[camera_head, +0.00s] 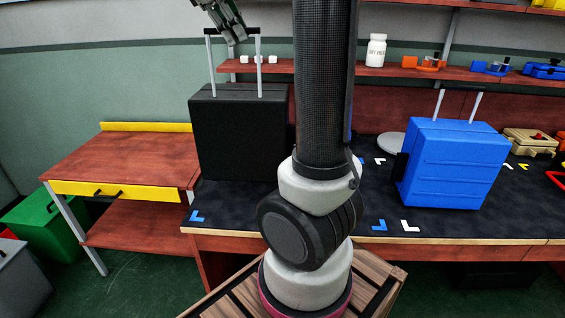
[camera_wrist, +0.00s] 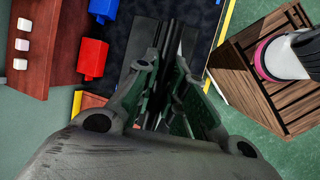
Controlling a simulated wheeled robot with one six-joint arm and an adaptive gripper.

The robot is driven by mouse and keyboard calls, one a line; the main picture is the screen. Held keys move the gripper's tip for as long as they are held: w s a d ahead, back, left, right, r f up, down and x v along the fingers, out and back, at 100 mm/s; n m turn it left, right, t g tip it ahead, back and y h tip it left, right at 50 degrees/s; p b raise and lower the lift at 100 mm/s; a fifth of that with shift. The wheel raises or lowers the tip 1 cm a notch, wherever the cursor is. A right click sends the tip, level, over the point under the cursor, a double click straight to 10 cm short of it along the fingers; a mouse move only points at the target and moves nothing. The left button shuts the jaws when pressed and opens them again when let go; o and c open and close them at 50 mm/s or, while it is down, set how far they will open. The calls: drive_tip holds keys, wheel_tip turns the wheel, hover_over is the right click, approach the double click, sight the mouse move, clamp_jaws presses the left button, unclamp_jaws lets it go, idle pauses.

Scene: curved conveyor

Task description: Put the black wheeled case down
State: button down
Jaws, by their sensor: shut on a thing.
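The black wheeled case (camera_head: 240,138) is upright at the left end of the workbench (camera_head: 205,208) in the head view. Its two pale rods rise to a dark handle bar (camera_head: 247,36). My gripper (camera_head: 232,38) reaches in from the top edge and is shut on the handle. In the wrist view, my gripper (camera_wrist: 177,108) fills the middle and its fingers hide most of the grip. The case's base lies over the dark bench mat; I cannot tell whether it touches or hangs slightly above.
A blue wheeled case (camera_head: 455,165) stands on the bench to the right. A lower red-brown table (camera_head: 125,158) with a yellow drawer is at left. A shelf (camera_head: 395,71) behind holds a white bottle (camera_head: 376,50) and small white cubes. Corner marks lie on the mat.

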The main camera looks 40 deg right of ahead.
sight(212, 31)
drive_tip(key=shift+w+d+f, duration=0.1)
drive_tip(key=shift+w+f, duration=0.05)
drive_tip(key=shift+w, duration=0.1)
wheel_tip(212, 31, down, 10)
drive_tip(key=shift+w+r, duration=0.1)
drive_tip(key=shift+r, duration=0.05)
drive_tip(key=c, duration=1.5)
unclamp_jaws()
drive_tip(key=shift+r, duration=0.1)
drive_tip(key=v, duration=1.1)
drive_tip(key=shift+s+r, duration=0.15)
drive_tip(key=shift+s, duration=0.2)
drive_tip(key=s+f+m+t+y, duration=0.2)
drive_tip(key=s+f, duration=0.3)
drive_tip(key=s+a+f+m+t+y, duration=0.1)
drive_tip(key=s+f+m+t, duration=0.1)
drive_tip(key=s+f, duration=0.3)
drive_tip(key=s+a+f+m+t+y, duration=0.1)
drive_tip(key=s+f+m+y, duration=0.1)
drive_tip(key=s+f, duration=0.3)
drive_tip(key=shift+s+a+f+m+t+y, duration=0.2)
drive_tip(key=shift+s+m, duration=0.2)
drive_tip(key=shift+s, duration=0.2)
drive_tip(key=shift+s+a+f+m+t+y, duration=0.1)
drive_tip(key=shift+s+m+t, duration=0.1)
drive_tip(key=shift+s+m, duration=0.35)
